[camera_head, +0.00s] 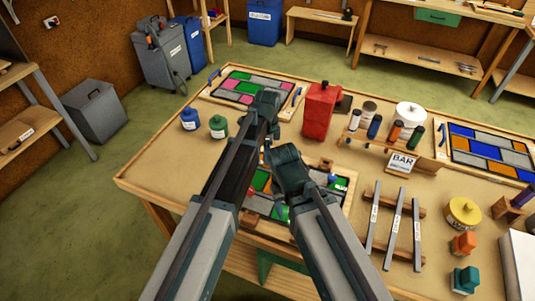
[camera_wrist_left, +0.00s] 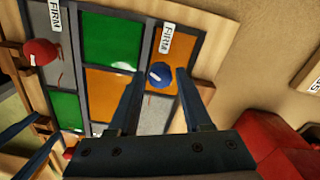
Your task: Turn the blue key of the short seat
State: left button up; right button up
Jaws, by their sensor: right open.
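The leaded panel (camera_wrist_left: 110,40) with green, orange and grey panes lies on the table; my arms partly hide it in the head view. A round blue key (camera_wrist_left: 160,74) sits near its edge beside a FIRM label (camera_wrist_left: 165,40). My left gripper (camera_wrist_left: 158,72) is open, with the blue key between its fingertips in the left wrist view; I cannot tell whether they touch it. A red key (camera_wrist_left: 42,51) sits beside another FIRM label (camera_wrist_left: 55,14). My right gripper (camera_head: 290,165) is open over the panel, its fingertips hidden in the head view.
A red canister (camera_head: 320,110) stands close behind the panel. Blue (camera_head: 189,119) and green (camera_head: 218,127) bottles stand to the left. A bottle rack (camera_head: 362,145), BAR stand (camera_head: 403,163) and metal bars (camera_head: 395,225) are to the right. Bare tabletop shows at the left.

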pick_arm(q)
grip_shut()
jog(key=shift+n, duration=0.3)
jog(key=n, duration=0.7)
jog(key=shift+n, duration=0.3)
jog(key=n, duration=0.3)
jog(key=shift+n, duration=0.3)
jog(key=n, duration=0.3)
jog(key=shift+n, duration=0.3)
jog(key=n, duration=0.6)
jog(key=shift+n, duration=0.3)
